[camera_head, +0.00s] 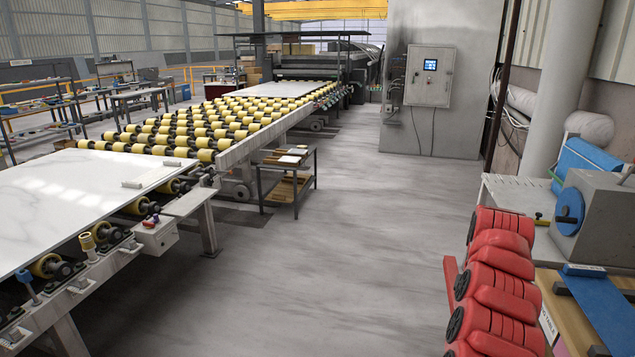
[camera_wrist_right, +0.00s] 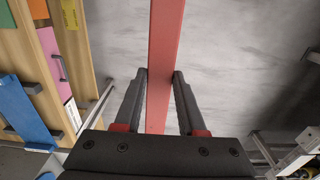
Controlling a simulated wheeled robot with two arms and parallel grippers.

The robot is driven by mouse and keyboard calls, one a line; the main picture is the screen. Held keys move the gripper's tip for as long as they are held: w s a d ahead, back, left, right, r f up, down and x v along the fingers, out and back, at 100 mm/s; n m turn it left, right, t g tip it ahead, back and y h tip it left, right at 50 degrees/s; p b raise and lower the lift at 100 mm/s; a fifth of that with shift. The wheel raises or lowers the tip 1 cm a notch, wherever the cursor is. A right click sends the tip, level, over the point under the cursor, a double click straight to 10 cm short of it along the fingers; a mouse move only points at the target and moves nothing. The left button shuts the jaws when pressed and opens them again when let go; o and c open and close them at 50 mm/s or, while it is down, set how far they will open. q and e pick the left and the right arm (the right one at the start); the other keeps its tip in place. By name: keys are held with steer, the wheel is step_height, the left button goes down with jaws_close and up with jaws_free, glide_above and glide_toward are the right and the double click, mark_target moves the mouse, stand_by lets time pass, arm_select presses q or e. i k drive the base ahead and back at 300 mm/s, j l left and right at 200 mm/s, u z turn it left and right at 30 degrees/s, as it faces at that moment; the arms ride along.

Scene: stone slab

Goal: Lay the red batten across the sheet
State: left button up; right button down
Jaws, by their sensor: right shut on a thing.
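The red batten (camera_wrist_right: 162,40) is a long, flat red bar in the right wrist view. It runs from the top edge down between the fingers of my right gripper (camera_wrist_right: 160,76), which is shut on it. Its far end is outside that view. The floor shows below it. In the head view my red right arm fills the lower right and its gripper cannot be made out. The sheet (camera_head: 60,205) is a white, grey-veined slab lying flat on rollers at the left of the head view. My left gripper is in neither view.
A pale bar (camera_head: 152,176) lies on the sheet near its right edge. A roller conveyor (camera_head: 190,127) runs to the back. A small shelf cart (camera_head: 287,175) stands beside it. A workbench (camera_head: 573,310) is at the right. The floor between is clear.

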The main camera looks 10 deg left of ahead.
mark_target(156, 173)
steer(key=i+j+u, duration=0.8)
steer(key=i+u, duration=0.6)
steer(key=i, duration=3.1)
